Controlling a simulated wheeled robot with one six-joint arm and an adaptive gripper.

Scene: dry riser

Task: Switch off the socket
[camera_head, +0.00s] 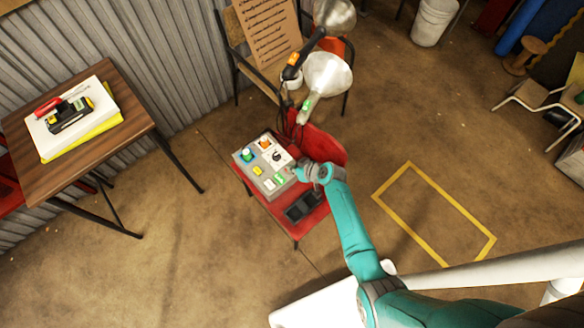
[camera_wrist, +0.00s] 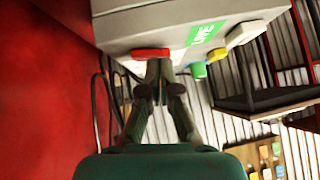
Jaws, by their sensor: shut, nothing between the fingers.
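A grey control box (camera_head: 243,172) lies on a red chair (camera_head: 325,148) in the head view. Its top carries a white plate with a dark round part (camera_head: 278,156), probably the socket, and several coloured controls. My gripper (camera_head: 297,173) is at the box's right side, and its fingertips are hard to make out there. In the wrist view my gripper (camera_wrist: 160,88) is shut and empty. Its tips are just below a red switch-like part (camera_wrist: 150,52) on the box (camera_wrist: 125,30), beside a green LIVE label (camera_wrist: 205,34). I cannot tell whether they touch the red part.
A dark device (camera_head: 303,206) lies on the chair's front part. Lamps with metal shades (camera_head: 326,74) and cables stand behind the box. A wooden table (camera_head: 60,180) is at the left.

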